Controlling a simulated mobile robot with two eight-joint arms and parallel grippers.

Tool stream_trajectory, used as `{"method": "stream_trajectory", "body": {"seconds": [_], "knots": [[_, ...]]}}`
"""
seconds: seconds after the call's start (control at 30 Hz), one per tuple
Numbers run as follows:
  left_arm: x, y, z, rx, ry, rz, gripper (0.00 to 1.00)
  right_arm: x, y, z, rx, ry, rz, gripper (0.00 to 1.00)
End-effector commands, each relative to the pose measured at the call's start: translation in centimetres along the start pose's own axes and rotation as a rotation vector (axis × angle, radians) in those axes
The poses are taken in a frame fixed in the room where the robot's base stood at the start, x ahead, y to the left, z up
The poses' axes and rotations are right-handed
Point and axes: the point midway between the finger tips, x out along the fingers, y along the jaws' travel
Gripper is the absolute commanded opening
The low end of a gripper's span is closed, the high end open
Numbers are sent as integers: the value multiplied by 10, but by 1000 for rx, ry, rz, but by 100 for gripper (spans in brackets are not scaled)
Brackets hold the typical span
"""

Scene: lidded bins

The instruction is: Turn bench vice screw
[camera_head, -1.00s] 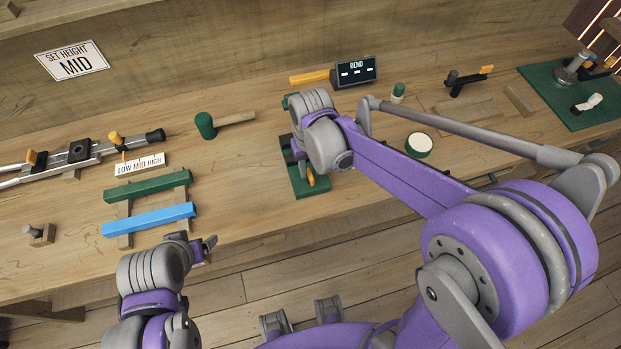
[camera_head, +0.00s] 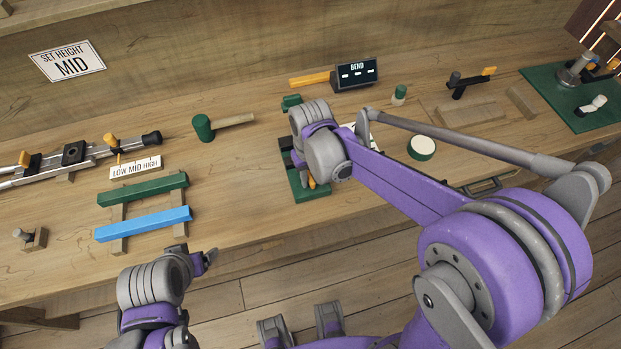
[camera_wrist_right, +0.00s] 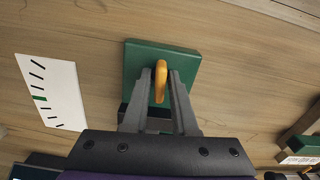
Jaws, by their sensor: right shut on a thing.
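The bench vice (camera_head: 297,183) has a green base and stands on the workbench, mostly hidden behind my right wrist in the head view. Its base also shows in the right wrist view (camera_wrist_right: 190,62). An orange handle (camera_wrist_right: 160,80) stands between the fingers of my right gripper (camera_wrist_right: 160,88), which is shut on it. In the head view the handle is only a small orange patch by the wrist, and the right fingers are hidden. My left gripper (camera_head: 209,258) hangs in front of the bench edge, away from the vice; whether its fingers are parted is unclear.
A card with black marks and one green mark (camera_wrist_right: 48,92) lies beside the vice. A blue bar (camera_head: 144,224) and a green bar (camera_head: 143,190) lie on wooden rests to the left. A green mallet (camera_head: 203,128) and a "BEND" display (camera_head: 356,73) stand behind.

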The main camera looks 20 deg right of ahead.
Motion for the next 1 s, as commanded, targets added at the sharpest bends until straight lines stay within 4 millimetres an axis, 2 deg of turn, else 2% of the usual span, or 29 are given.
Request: {"method": "stream_trajectory", "body": {"seconds": [0.2,0.53,0.8,1.0], "knots": [[2,0,2,0,-1,0,80,0,0,0,-235,-1,0,0],[2,0,2,0,-1,0,80,0,0,0,-278,-1,0,0],[5,0,4,0,-3,0,80,0,0,1,-566,-2,0,0],[5,0,4,0,-3,0,80,0,0,1,-617,-2,0,0]]}}
